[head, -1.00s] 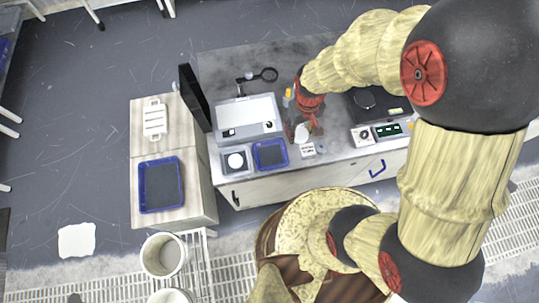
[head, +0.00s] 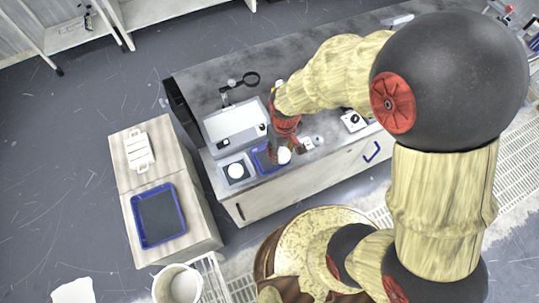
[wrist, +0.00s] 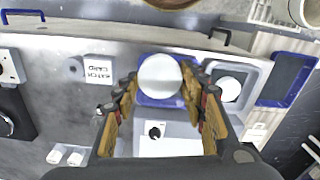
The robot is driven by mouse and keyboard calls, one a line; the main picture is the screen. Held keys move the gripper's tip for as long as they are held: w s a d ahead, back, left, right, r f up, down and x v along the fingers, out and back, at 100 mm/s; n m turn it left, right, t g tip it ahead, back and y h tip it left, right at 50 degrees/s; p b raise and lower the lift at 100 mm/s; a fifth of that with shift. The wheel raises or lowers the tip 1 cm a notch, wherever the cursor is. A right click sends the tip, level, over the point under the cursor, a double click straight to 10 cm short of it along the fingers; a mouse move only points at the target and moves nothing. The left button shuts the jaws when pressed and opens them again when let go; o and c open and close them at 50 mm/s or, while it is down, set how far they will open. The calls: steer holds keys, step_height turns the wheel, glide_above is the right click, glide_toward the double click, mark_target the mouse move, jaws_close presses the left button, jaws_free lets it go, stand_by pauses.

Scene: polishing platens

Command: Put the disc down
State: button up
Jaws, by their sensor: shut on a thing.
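My gripper (head: 282,146) is shut on a white disc (head: 284,155). In the wrist view the disc (wrist: 160,74) sits between the two fingertips (wrist: 160,80). A small blue tray (head: 259,161) is on the bench; in the wrist view its blue rim (wrist: 144,99) shows behind the disc. In the head view the disc is over the tray's right side. I cannot tell how far above the tray it is. The disc covers much of the tray's inside.
Beside the tray, a grey square holder (head: 240,179) bears another white round piece (head: 236,170). A white-topped instrument (head: 233,124) stands behind them. A larger blue tray (head: 159,215) is on the side cabinet at left. A labelled card block (wrist: 98,68) lies beside the tray.

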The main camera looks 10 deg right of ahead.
steer(key=w+a+f, duration=0.1)
steer(key=f, duration=0.1)
steer(key=w+a+f+b, duration=0.2)
steer(key=w+f, duration=0.1)
steer(key=shift+f, duration=0.3)
steer(key=shift+w+a+f+b, duration=0.1)
steer(key=shift+f+b, duration=0.3)
steer(key=shift+f, duration=0.5)
steer(key=shift+w+a+f+b, duration=0.1)
steer(key=shift+f+b, duration=0.25)
steer(key=shift+f, duration=0.55)
steer(key=shift+f, duration=0.15)
steer(key=o, duration=1)
steer(key=shift+o, duration=0.3)
